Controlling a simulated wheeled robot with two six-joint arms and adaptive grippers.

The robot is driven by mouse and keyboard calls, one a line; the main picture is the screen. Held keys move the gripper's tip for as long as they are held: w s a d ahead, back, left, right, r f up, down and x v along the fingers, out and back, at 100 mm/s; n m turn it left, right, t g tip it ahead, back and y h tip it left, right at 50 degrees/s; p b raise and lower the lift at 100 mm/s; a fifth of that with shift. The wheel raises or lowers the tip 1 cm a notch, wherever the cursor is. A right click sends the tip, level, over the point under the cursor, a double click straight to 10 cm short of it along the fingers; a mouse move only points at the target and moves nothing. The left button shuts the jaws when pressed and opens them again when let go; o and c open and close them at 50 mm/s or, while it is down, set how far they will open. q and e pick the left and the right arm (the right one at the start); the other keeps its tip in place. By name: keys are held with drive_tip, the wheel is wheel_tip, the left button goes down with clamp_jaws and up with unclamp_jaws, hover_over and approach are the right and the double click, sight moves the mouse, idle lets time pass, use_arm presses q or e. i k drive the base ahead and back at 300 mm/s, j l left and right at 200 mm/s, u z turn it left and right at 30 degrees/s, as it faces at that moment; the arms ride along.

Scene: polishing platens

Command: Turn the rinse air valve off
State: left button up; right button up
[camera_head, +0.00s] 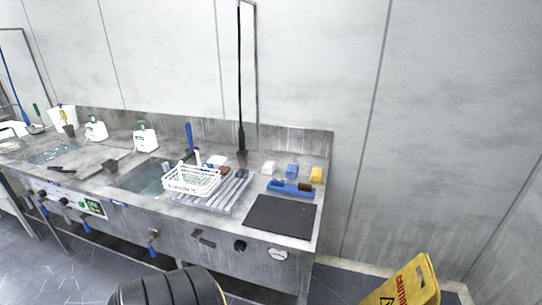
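A valve with a blue lever (152,245) sits on the front panel of the steel sink bench, below the sink, its lever hanging down. Further left on the same panel are several more blue-handled valves, one of them (85,226) near a white and green label plate (90,206). The labels are too small to read, so I cannot tell which valve is the rinse air valve. Neither of my grippers shows in this view.
The bench (222,224) holds a white basket (192,180), a sink (146,180), a black mat (280,216) and a blue tray (291,188). A yellow floor sign (408,285) stands at the lower right. A dark ribbed round thing (170,289) fills the bottom edge.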

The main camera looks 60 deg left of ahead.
sight(204, 242)
drive_tip(key=u, duration=2.5)
